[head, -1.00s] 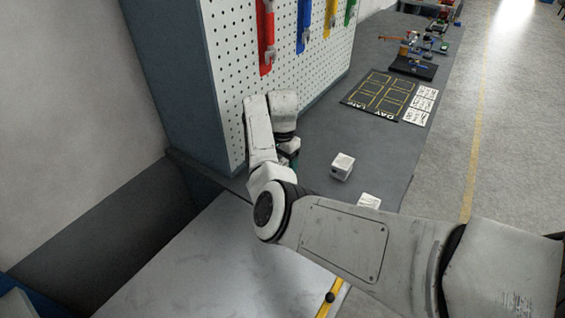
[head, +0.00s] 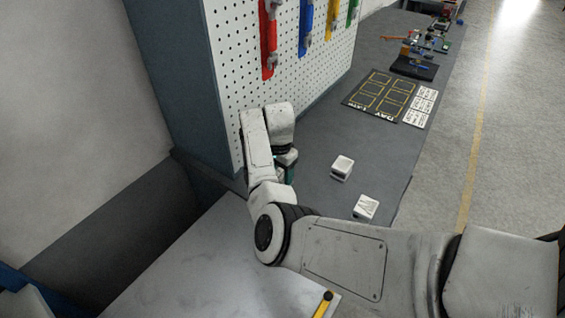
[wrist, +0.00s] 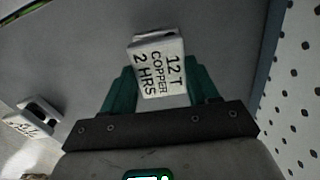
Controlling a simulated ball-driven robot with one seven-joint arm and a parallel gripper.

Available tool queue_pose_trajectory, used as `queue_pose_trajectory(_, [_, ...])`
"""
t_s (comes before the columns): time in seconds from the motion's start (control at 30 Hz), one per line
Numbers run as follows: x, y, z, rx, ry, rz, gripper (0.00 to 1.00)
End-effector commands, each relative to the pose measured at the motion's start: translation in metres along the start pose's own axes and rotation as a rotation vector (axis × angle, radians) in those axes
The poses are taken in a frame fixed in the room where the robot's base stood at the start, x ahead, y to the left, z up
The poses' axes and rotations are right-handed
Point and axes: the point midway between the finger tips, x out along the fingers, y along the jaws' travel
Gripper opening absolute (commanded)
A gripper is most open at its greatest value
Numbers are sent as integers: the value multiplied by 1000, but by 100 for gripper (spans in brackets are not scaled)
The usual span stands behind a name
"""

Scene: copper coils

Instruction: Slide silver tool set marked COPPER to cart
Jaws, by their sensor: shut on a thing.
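A pale silver-white block (wrist: 162,68) marked "12 T COPPER 2 HRS" sits between the teal fingers of my gripper (wrist: 160,80) in the wrist view, and the gripper is shut on it. In the head view a bit of a teal finger (head: 290,173) shows beside the pegboard's foot, over the near end of the dark bench (head: 375,150). My arm hides the held block there. A flat pale metal top (head: 190,262), which looks like the cart, lies at the lower left, against the bench's near end.
Two similar white blocks, one farther (head: 342,168) and one nearer (head: 365,207), stand on the bench right of my gripper. A lettered block (wrist: 33,120) is at left in the wrist view. The pegboard (head: 285,75) rises close on the left. A marked black mat (head: 380,93) lies farther back.

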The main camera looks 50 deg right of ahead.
Motion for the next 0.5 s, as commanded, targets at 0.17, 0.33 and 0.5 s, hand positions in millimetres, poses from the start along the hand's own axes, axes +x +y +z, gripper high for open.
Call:
queue_pose_trajectory(0.17, [-5, 6, 16, -2, 0, 1, 29])
queue_pose_trajectory(0.33, [-3, 10, 30, -1, 0, 1, 29])
queue_pose_trajectory(0.5, [-3, 15, 44, -3, 0, 0, 29])
